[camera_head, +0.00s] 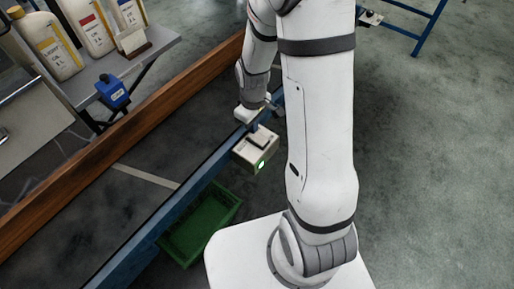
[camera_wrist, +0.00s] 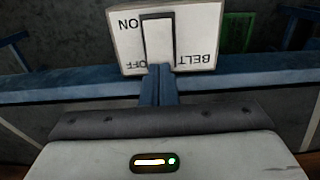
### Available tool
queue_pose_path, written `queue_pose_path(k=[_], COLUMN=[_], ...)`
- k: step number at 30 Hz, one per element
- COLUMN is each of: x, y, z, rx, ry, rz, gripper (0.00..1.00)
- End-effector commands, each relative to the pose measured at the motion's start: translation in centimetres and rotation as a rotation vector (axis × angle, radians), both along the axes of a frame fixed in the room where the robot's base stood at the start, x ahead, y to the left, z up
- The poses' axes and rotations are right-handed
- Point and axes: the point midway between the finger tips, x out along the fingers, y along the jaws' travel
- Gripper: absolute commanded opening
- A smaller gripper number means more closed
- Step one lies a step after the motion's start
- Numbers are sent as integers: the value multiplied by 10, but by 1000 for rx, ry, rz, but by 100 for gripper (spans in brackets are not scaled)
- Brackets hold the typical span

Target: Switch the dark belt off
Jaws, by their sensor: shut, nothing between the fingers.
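The belt switch box (camera_head: 256,149) is a pale box on the blue rail, with a green light lit on its front. In the wrist view its face (camera_wrist: 196,45) reads upside down, with BELT, ON and OFF. A white rocker (camera_wrist: 158,42) in a dark frame sits in it; I cannot tell which end is pressed. My gripper (camera_wrist: 159,70) is shut and empty, its tips at the OFF end of the rocker. I cannot tell whether they touch it. In the head view my gripper (camera_head: 254,124) is just behind the box. The dark belt (camera_head: 90,217) runs left of the rail.
The blue rail (camera_head: 150,232) and a brown wooden rail (camera_head: 60,200) border the belt. A green crate (camera_head: 203,226) sits below the box.

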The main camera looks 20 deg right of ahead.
Motion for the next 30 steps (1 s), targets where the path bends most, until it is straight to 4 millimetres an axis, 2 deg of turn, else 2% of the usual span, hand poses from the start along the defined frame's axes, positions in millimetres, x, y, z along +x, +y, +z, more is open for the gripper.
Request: queue_pose_path(k=[30], x=[0], y=[0], z=[-6], rx=[0], ry=[0], rz=[-1], gripper=[0])
